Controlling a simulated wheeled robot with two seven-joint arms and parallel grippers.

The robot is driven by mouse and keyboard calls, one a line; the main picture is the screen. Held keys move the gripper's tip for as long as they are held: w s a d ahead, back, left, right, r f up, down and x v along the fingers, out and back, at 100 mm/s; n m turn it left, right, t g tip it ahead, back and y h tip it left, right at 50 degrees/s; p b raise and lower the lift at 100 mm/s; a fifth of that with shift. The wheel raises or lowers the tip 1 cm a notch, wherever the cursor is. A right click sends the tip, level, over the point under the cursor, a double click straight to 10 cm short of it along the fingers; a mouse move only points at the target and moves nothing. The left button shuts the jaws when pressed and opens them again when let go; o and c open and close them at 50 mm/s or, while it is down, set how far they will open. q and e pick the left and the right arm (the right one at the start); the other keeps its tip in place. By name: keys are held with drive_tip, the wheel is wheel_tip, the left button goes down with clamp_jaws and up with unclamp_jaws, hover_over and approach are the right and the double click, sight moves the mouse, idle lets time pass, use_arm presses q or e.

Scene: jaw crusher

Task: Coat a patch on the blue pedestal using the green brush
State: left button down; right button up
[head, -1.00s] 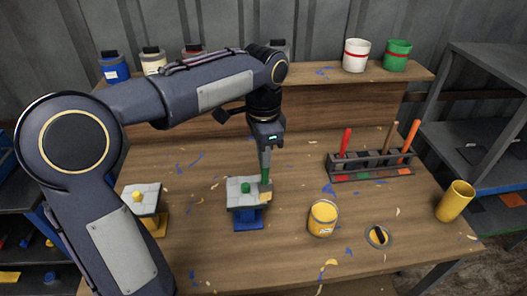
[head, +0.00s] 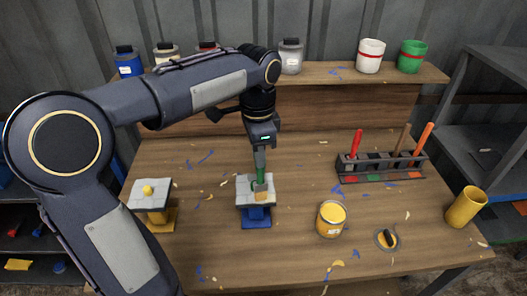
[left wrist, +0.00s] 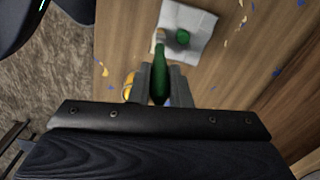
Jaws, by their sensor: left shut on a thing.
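The blue pedestal (head: 256,220) stands mid-table and carries a pale grey slab (head: 243,184). Whether the bristles touch the slab is unclear. In the left wrist view the green brush (left wrist: 161,75) sits between the fingers, its pale tip over the slab (left wrist: 201,28), beside a green knob (left wrist: 183,37). That knob is hidden in the head view. My right gripper is out of view.
An open yellow paint can (head: 331,219) and its lid (head: 386,239) are to the right. A yellow pedestal (head: 161,220) stands left. A rack (head: 382,166) of brushes, a yellow cup (head: 465,207) and a back shelf (head: 330,80) with several cans surround the work area.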

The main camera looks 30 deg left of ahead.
use_arm(q)
drive_tip(key=shift+s+a, duration=1.6)
drive_tip(key=shift+a, duration=1)
drive_tip(key=w+d+p, duration=0.4)
drive_tip(key=w+d, duration=0.1)
drive_tip(key=d, duration=0.3)
drive_tip(key=shift+d, duration=0.15)
wheel_tip(320, 180, up, 5)
drive_tip(key=p, duration=0.4)
